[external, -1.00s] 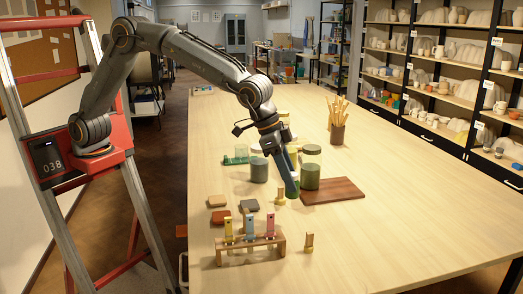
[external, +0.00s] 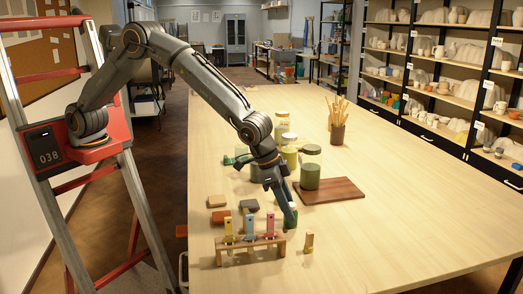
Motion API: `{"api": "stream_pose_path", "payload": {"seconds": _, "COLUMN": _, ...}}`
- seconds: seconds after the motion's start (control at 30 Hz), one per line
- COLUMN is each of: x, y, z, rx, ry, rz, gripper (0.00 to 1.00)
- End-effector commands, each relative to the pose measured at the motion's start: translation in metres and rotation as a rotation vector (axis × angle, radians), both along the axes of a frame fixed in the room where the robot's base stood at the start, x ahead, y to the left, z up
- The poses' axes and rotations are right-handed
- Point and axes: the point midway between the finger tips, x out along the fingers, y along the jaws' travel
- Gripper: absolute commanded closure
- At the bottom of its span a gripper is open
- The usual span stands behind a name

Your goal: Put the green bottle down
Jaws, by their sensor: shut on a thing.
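My gripper (external: 288,222) is shut on the green bottle (external: 293,214), which is largely hidden by the fingers. It is held just behind the right end of the wooden rack (external: 252,244). I cannot tell whether the bottle touches the table. The rack stands near the front of the table and holds a yellow (external: 228,229), a blue (external: 249,227) and a pink (external: 270,225) upright piece.
A small wooden piece (external: 309,242) stands right of the rack. Behind my gripper are a brown board (external: 340,189), a green jar (external: 310,170) and other jars. Flat tiles (external: 218,201) lie to the left. The table's right side is clear.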

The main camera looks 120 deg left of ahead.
Motion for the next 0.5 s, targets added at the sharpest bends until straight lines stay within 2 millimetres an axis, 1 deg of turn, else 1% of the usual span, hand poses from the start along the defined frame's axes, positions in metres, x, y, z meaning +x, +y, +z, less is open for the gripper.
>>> {"api": "stream_pose_path", "payload": {"seconds": 0.17, "x": 0.0001, "y": -0.0001, "z": -0.0033, "rx": 0.0, "ry": 0.0, "rz": 0.0, "gripper": 0.92}}
{"api": "stream_pose_path", "payload": {"seconds": 0.2, "x": -0.0001, "y": 0.0, "z": -0.0035, "rx": 0.0, "ry": 0.001, "rz": 0.0, "gripper": 0.66}}
{"api": "stream_pose_path", "payload": {"seconds": 0.3, "x": -0.0001, "y": 0.0, "z": -0.0029, "rx": 0.0, "ry": 0.0, "rz": 0.0, "gripper": 0.5}}
{"api": "stream_pose_path", "payload": {"seconds": 0.5, "x": 0.0, "y": 0.0, "z": -0.0026, "rx": 0.0, "ry": 0.0, "rz": 0.0, "gripper": 0.5}}
